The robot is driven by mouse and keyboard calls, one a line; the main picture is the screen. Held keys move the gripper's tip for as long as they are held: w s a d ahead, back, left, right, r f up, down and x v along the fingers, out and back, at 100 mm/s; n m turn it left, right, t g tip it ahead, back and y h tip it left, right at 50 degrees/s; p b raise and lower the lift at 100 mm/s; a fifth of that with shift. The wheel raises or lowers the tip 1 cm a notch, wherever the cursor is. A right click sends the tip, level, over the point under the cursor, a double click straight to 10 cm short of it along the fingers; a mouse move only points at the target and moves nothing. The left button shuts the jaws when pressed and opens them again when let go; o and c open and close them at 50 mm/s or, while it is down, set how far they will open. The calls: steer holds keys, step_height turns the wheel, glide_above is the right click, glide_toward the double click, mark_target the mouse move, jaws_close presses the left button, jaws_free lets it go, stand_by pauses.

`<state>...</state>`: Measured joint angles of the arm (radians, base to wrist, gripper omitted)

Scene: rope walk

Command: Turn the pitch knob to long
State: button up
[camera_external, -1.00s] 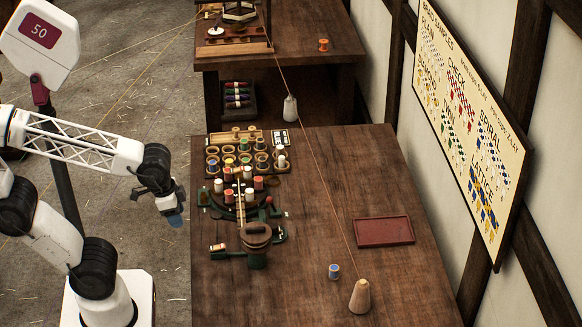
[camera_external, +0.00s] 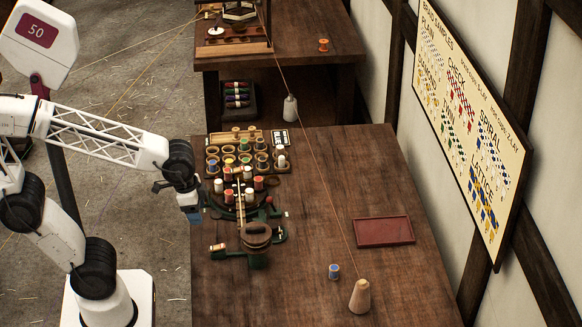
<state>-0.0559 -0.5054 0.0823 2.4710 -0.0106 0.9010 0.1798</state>
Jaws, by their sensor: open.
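My gripper (camera_external: 193,214) points down at the left edge of the near table, just left of the green braiding machine (camera_external: 258,258). It is open, and I see nothing between its fingers. The machine carries several red and white bobbins (camera_external: 229,196) and a round brown wooden part (camera_external: 257,234) at its front. I cannot tell which part is the pitch knob; no "long" mark is readable at this size.
A rack of spools (camera_external: 213,163) stands behind the machine. A red tray (camera_external: 384,231), a blue spool (camera_external: 334,271) and a wooden cone (camera_external: 360,297) with a taut cord stand to the right. The table's middle right is mostly clear.

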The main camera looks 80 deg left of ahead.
steer(key=w+a+f+m, duration=0.1)
steer(key=w+a+f, duration=0.25)
steer(key=w, duration=0.35)
steer(key=m+g, duration=0.2)
steer(key=m, duration=0.3)
glide_above(273, 225)
steer(key=f, duration=1.5)
steer(key=shift+d+f, duration=0.35)
steer(key=shift+f, duration=0.05)
steer(key=shift+w+a+f, duration=0.1)
steer(key=shift+a+f, duration=0.25)
steer(key=shift+f, duration=0.15)
steer(key=shift+d+f, duration=0.1)
steer(key=shift+f, duration=3.6)
